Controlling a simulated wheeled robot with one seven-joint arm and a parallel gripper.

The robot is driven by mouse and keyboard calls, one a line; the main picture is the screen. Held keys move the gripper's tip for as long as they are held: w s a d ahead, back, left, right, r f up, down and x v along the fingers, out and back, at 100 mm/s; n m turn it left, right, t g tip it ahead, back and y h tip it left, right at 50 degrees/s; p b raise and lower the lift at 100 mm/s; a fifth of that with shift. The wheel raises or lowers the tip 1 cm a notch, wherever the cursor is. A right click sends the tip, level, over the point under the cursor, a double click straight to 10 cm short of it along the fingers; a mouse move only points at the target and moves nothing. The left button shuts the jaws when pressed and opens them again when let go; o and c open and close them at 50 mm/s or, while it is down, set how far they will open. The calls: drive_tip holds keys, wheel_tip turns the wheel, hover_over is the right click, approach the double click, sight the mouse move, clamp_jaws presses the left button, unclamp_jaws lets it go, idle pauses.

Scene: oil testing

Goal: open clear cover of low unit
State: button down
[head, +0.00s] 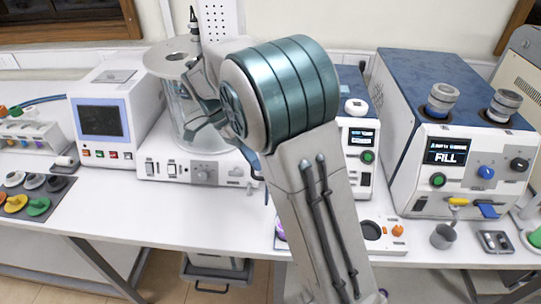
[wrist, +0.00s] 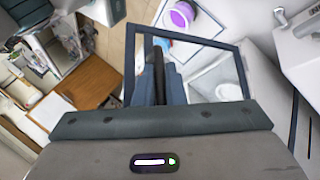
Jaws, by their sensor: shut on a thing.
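The low unit (head: 398,246) is a white, flat unit at the table's front edge, with a round dark dish and an orange knob. My arm hides most of it in the head view. In the wrist view its clear cover (wrist: 208,47) is a see-through pane in a dark blue frame, raised and tilted close to the camera. My gripper (wrist: 165,78) shows there as dark fingers beside and behind the pane, shut on the cover. The exact grip on the frame is hard to see.
A purple-topped round item (wrist: 182,15) is beyond the cover. A white unit with a clear cylinder (head: 180,105) stands left of my arm. A large blue-and-white unit (head: 450,130) and a small metal cup (head: 443,237) are at right. The front-left table strip is clear.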

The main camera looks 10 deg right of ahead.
drive_tip(key=shift+w+a+f, duration=0.2)
drive_tip(key=shift+w+a, duration=0.2)
drive_tip(key=shift+a, duration=0.3)
drive_tip(key=shift+w+a+f, duration=0.2)
drive_tip(key=shift+w+a, duration=0.2)
drive_tip(key=shift+a, duration=0.3)
drive_tip(key=c, duration=1.5)
unclamp_jaws()
drive_tip(key=shift+w, duration=0.15)
drive_tip(key=shift+d, duration=0.1)
drive_tip(key=shift+r, duration=0.1)
drive_tip(key=p+v, duration=0.3)
drive_tip(key=v, duration=1)
drive_tip(key=shift+w+a+r+p, duration=0.2)
drive_tip(key=shift+p, duration=0.15)
